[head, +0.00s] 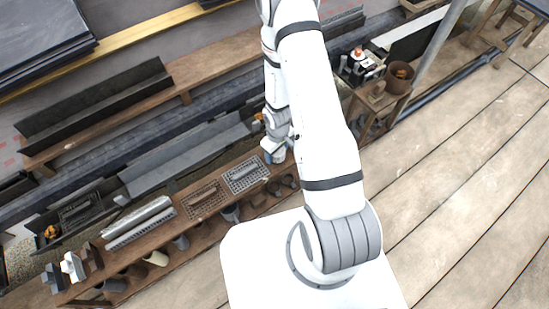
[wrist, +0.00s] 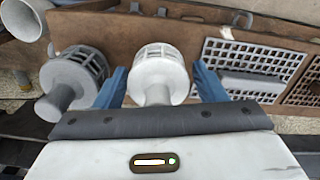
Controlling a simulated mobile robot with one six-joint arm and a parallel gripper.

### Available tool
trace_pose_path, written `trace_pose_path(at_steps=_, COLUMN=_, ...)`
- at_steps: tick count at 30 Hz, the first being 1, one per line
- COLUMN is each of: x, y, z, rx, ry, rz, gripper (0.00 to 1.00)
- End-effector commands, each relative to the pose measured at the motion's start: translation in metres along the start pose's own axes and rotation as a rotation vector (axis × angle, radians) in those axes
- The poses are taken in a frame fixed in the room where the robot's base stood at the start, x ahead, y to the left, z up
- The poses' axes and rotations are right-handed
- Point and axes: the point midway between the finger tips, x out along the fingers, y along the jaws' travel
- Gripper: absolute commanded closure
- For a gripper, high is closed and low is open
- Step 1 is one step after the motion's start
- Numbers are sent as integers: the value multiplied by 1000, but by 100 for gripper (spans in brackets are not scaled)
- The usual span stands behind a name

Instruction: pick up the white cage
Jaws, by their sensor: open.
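The white cage (wrist: 158,72) shows in the wrist view as a round slotted basket with a short, smooth stem toward me. It lies between the two blue fingers of my gripper (wrist: 160,88), which are open with one on each side. Whether either finger touches it I cannot tell. A similar grey cage (wrist: 76,76) lies just left of the left finger. In the head view my gripper (head: 275,153) is low at the right end of a wooden bench; the white cage cannot be made out clearly there.
The wooden bench (head: 150,222) carries a grey grid (head: 245,174), a brown grid (head: 207,198) and small blocks (head: 72,266) at its left end. In the wrist view the grey grid (wrist: 250,66) is close right of my right finger. Open plank floor (head: 470,200) lies right.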

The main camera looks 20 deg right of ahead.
Motion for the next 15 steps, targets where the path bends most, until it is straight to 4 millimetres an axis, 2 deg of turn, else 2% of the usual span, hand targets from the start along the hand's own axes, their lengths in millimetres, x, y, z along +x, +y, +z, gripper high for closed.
trace_pose_path(at_steps=8, x=1, y=0, z=0, rx=1, ry=0, rz=0, gripper=36)
trace_pose_path(at_steps=15, x=1, y=0, z=0, rx=2, ry=0, rz=0, gripper=56)
